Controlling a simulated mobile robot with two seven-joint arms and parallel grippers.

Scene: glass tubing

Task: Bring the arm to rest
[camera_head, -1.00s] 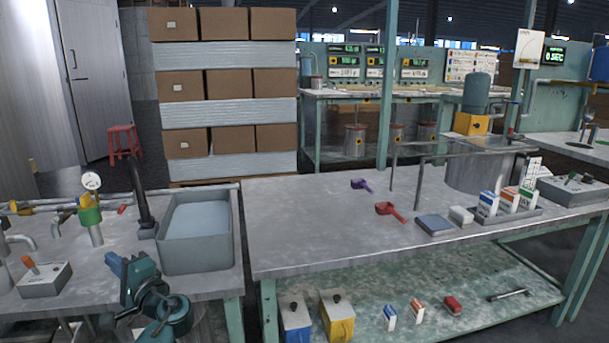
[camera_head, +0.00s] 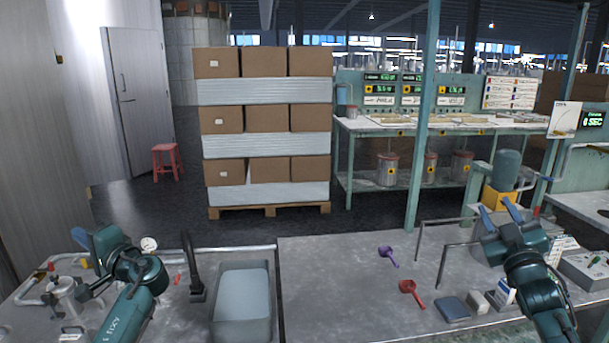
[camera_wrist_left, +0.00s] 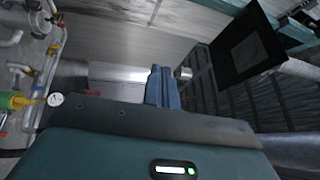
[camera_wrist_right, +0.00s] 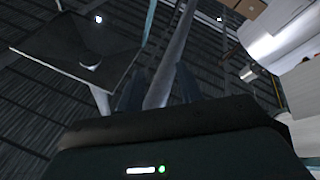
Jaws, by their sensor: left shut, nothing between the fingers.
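My left gripper (camera_head: 80,240) is raised above the left part of the bench, on the left side of the head view. Its blue fingers are together with nothing between them, as the left wrist view also shows (camera_wrist_left: 162,88). My right gripper (camera_head: 497,206) is raised over the right part of the workbench, its two blue fingers apart and pointing up. In the right wrist view the fingers (camera_wrist_right: 158,88) are dark and spread, with nothing held between them.
A grey basin (camera_head: 241,322) and black tap (camera_head: 190,265) stand near my left arm. A purple scoop (camera_head: 388,254), red scoop (camera_head: 411,293) and blue pad (camera_head: 452,309) lie on the workbench (camera_head: 330,290). A metal rail frame (camera_head: 440,265) stands near my right gripper. Stacked boxes (camera_head: 265,118) stand behind.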

